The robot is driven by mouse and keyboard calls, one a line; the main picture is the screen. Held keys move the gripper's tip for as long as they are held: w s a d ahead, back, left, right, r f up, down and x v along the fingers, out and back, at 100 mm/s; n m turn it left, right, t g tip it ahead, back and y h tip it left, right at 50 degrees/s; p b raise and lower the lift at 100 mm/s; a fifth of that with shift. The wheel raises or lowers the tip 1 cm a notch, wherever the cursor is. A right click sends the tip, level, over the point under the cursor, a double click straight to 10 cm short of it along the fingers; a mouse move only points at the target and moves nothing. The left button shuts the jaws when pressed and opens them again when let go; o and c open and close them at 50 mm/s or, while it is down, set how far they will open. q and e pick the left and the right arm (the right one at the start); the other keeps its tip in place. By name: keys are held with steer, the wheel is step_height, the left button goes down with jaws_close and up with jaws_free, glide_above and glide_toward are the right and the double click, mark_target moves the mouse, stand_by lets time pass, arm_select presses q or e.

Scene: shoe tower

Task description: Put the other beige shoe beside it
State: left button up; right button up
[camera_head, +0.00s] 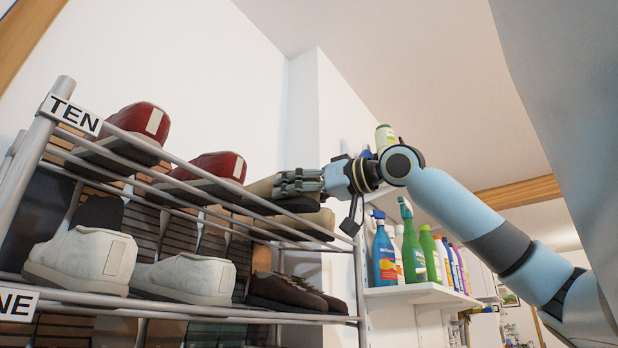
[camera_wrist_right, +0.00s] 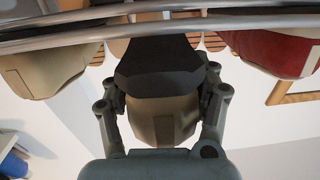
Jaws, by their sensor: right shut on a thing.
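My right gripper (camera_head: 298,182) is shut on a beige shoe (camera_head: 262,187) at the right end of the top shelf. In the right wrist view, its two fingers (camera_wrist_right: 160,110) clasp the sides of this shoe (camera_wrist_right: 162,118), whose dark sole shows. The other beige shoe (camera_head: 322,218) sits at the far right of the top shelf, partly hidden. It also shows at the left of the right wrist view (camera_wrist_right: 45,72), with a gap between the two. I cannot tell whether the held shoe touches the shelf. My left gripper is not in view.
Two red shoes (camera_head: 214,166) stand left on the top shelf of the metal rack (camera_head: 190,168). White shoes (camera_head: 88,257) and dark brown shoes (camera_head: 290,291) fill the shelf below. Spray bottles (camera_head: 384,252) stand on a white wall shelf (camera_head: 418,293) at right.

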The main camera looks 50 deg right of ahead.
steer(key=w+p, duration=0.3)
steer(key=w+r+p, duration=0.1)
steer(key=p, duration=0.1)
steer(key=shift+w+a, duration=0.25)
steer(key=shift+w, duration=0.15)
steer(key=shift+w+f+b, duration=0.25)
steer(key=shift+f+b, duration=0.1)
steer(key=shift+f, duration=0.45)
steer(key=shift+f+b, duration=0.35)
steer(key=shift+f, duration=0.15)
steer(key=o, duration=1.5)
steer(key=shift+o, duration=1.1)
